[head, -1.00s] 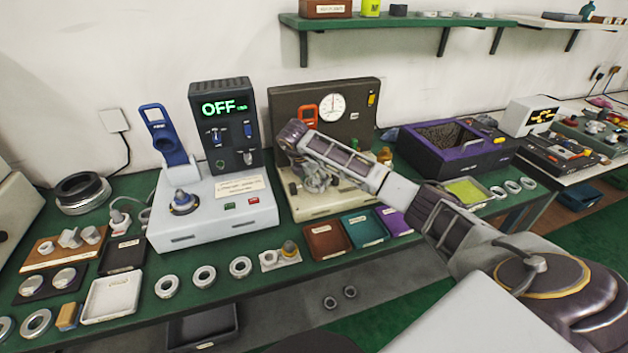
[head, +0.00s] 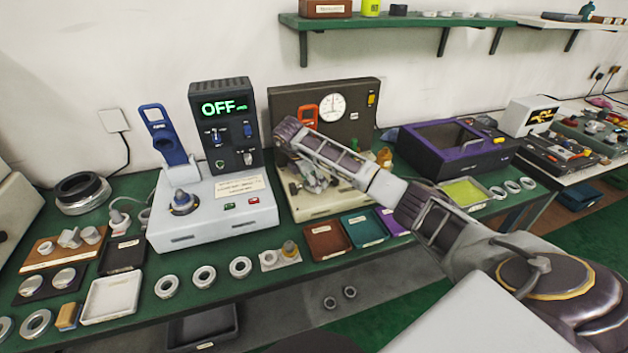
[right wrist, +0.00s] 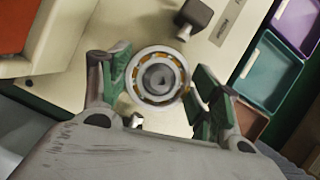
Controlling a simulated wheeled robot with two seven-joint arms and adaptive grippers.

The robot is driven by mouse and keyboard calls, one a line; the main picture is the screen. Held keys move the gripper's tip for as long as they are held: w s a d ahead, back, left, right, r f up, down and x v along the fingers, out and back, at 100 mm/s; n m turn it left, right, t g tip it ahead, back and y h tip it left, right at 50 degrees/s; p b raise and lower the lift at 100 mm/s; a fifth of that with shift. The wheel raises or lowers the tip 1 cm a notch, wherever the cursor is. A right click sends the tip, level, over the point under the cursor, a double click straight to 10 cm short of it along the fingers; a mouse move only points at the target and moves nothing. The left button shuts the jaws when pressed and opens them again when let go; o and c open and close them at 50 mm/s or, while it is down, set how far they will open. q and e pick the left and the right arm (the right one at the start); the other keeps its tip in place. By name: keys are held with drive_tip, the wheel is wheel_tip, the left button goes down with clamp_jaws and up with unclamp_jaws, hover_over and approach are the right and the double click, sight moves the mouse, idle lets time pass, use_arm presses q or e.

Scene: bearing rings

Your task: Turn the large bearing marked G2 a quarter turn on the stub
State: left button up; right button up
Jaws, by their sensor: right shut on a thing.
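The large bearing (right wrist: 178,63), a metal ring with orange-brown parts between its rings, sits around the grey stub (right wrist: 158,77) in the right wrist view. No G2 mark is readable. My right gripper (right wrist: 157,86) is shut on the bearing, with a green-padded finger on each side. In the head view my right gripper (head: 314,178) is at the front of the cream gauge station (head: 330,207); there my arm and gripper largely hide the bearing and stub. My left gripper is not in view.
A dark knob (right wrist: 198,14) stands close to the bearing. Brown (head: 324,243), teal (head: 364,231) and purple trays lie in front of the station. A white machine (head: 212,222) with an OFF display stands to the left. Several loose rings lie along the table's front edge.

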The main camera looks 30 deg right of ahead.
drive_tip(key=shift+f+m, duration=0.1)
drive_tip(key=shift+m, duration=0.4)
